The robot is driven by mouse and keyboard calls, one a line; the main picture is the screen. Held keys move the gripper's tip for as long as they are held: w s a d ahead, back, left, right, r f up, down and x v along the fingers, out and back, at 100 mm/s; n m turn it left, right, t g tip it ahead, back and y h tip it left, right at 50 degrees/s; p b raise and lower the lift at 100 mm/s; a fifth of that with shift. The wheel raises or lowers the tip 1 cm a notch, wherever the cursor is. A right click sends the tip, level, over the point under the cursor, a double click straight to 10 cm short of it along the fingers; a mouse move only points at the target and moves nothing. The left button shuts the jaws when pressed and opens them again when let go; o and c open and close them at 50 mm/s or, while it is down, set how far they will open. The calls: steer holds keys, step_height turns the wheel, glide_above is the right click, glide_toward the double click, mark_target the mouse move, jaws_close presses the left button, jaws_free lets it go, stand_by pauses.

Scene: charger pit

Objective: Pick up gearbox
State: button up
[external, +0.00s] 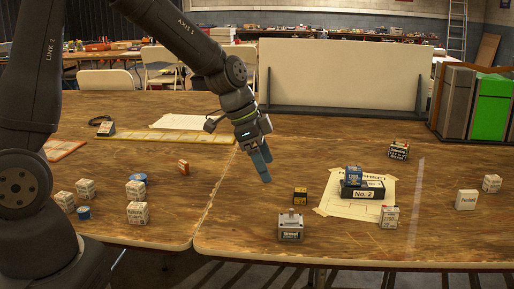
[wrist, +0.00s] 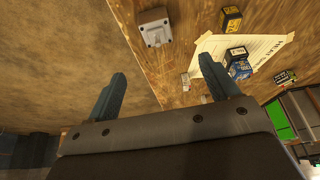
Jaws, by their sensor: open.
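The likely gearbox is a grey metal box (external: 291,228) with a label on its front, standing upright near the front edge of the right table. In the wrist view the grey box (wrist: 155,28) is at the top, beyond the fingers and slightly left of centre. My gripper (external: 263,168) hangs above the table, behind and a little left of the grey box, apart from it. In the wrist view my gripper (wrist: 166,88) has its two blue fingers spread wide with nothing between them.
To the right, a blue box (external: 354,174) sits on a black "No. 2" box (external: 362,190) on a paper sheet (external: 330,208). A white panel (external: 343,75) stands behind. A table seam runs to the left.

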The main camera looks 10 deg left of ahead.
mark_target(291, 217)
steer(key=x, duration=1.1)
steer(key=shift+s+f, duration=0.1)
steer(key=shift+f, duration=0.05)
steer(key=shift+s+x, duration=0.15)
steer(key=shift+x, duration=1.1)
steer(key=shift+s+x, duration=0.15)
steer(key=shift+x, duration=1.15)
steer(key=shift+d, duration=0.1)
steer(key=c, duration=1.3)
steer(key=shift+c, duration=0.7)
steer(key=shift+r, duration=0.2)
